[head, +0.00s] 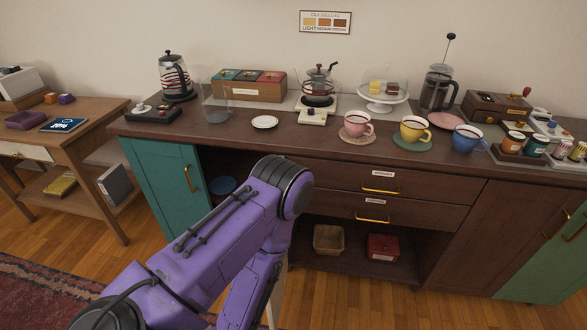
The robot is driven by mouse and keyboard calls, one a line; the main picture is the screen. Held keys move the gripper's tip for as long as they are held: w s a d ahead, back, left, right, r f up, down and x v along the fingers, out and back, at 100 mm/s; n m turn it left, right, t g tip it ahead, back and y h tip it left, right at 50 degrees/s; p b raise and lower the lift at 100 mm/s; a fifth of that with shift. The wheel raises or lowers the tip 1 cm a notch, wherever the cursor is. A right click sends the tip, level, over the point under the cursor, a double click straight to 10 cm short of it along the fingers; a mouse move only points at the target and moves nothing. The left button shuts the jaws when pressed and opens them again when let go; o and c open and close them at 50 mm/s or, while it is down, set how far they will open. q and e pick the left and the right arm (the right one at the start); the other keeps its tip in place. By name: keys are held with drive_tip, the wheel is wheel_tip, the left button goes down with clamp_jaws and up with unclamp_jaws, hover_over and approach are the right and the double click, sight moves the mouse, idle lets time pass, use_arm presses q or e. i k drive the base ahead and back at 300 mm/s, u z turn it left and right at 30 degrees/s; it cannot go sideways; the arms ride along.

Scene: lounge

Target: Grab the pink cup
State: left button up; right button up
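The pink cup (357,125) stands upright on a round tan coaster (356,138) on the dark wooden sideboard top, above the drawers. It holds a dark drink. A purple arm of mine fills the lower middle in front of the sideboard, well below and left of the cup and apart from it. Neither of my grippers shows, so I cannot see whether they are open or shut. Nothing touches or covers the pink cup.
A yellow cup (413,129) and a blue cup (466,138) stand right of the pink cup. A small white plate (265,122) lies to its left. Behind are a burner scale (314,117) and a domed cake stand (381,101). Bare countertop lies left of the pink cup.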

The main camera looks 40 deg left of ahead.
sight(356, 123)
drive_tip(key=u, duration=1.7)
drive_tip(key=k, duration=0.45)
drive_tip(key=z, duration=0.35)
